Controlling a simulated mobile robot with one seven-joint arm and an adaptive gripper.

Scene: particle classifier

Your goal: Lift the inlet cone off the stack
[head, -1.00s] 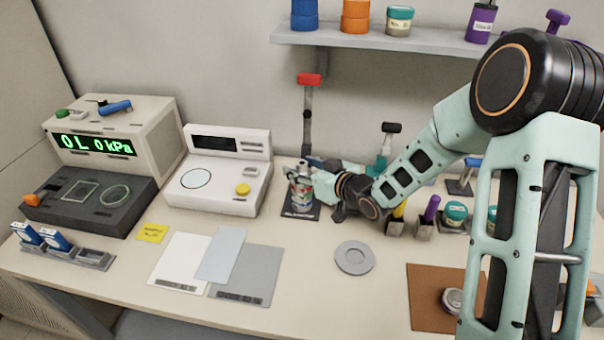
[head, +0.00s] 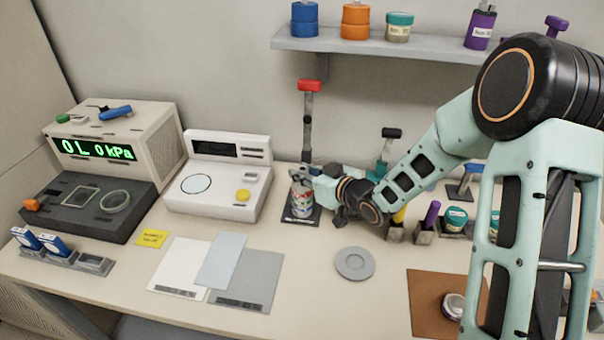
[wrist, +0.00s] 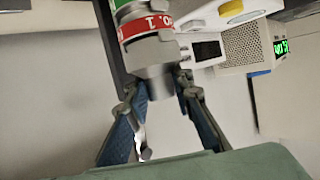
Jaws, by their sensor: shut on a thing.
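The stack (head: 302,200), with coloured bands, stands upright on a dark base (head: 300,219) below the red-topped post. In the wrist view the stack shows inverted, with green and red bands (wrist: 150,24) and "No. 1" on the red one. The grey inlet cone (wrist: 155,78) is at the stack's end, narrowing away from the bands. My gripper (wrist: 160,90) is shut on the cone, one finger on each side. In the head view my gripper (head: 306,174) reaches the top of the stack from the right and partly hides it. The cone shows no clear gap from the bands.
A red-topped post (head: 308,115) rises right behind the stack. A white instrument (head: 218,178) stands to its left. Small holders and a purple-handled tool (head: 432,212) stand to the right under my arm. A grey disc (head: 354,264) lies in front, with clear table around it.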

